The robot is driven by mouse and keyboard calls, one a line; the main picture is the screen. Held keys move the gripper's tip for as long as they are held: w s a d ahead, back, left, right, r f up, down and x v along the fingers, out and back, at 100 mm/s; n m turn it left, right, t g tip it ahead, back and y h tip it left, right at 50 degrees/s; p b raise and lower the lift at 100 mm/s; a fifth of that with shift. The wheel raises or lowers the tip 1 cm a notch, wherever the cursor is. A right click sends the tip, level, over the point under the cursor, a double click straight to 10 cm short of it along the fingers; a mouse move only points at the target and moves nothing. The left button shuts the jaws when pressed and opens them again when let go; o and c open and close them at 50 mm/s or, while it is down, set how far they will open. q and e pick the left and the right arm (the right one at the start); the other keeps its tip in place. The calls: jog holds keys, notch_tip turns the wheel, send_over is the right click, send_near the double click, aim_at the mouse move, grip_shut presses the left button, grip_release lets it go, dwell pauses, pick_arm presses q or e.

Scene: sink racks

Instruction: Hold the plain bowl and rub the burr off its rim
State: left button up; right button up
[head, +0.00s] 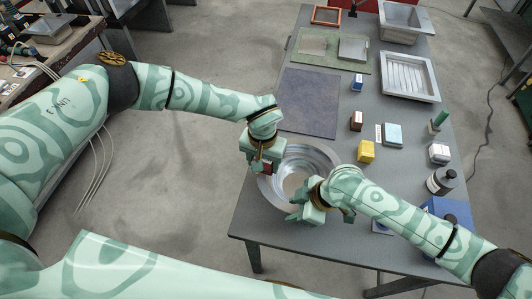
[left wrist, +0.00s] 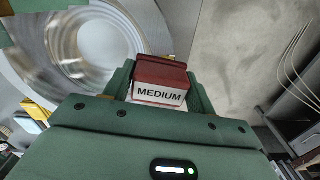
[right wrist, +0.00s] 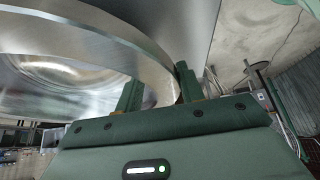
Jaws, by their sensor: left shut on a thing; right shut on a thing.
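The plain metal bowl (head: 318,158) sits near the front of the grey table, wide and shiny, and partly hidden by my grippers in the head view. Its rim and inside fill the upper left of the right wrist view (right wrist: 95,75). My right gripper (head: 298,203) is shut on the bowl's rim at the front; the wall passes between its fingers. My left gripper (head: 267,167) is shut on a dark red block (left wrist: 160,78) with a white label reading MEDIUM, at the bowl's left rim. I cannot tell whether block and rim touch. I cannot make out a burr.
A yellow block (head: 366,152), a brown block (head: 356,121) and a pale blue block (head: 392,134) stand right of the bowl. A dark bottle (head: 441,181) is at the right edge. A dark mat (head: 309,102) lies bare behind the bowl. A metal tray (head: 433,92) stands farther back.

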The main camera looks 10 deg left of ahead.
pick_arm(q)
jog(key=shift+s, duration=0.85)
pick_arm(e)
jog(key=shift+s+f, duration=0.1)
pick_arm(q)
jog(key=shift+w+f, duration=0.1)
jog(key=shift+w, duration=0.25)
jog(key=shift+w+d, duration=0.15)
jog(key=shift+w, duration=2.9)
jog(key=shift+w+r, duration=0.2)
jog(key=shift+w, duration=0.05)
notch_tip(320, 180, up, 8)
jog(key=shift+s, duration=0.1)
pick_arm(e)
jog(key=o, duration=1)
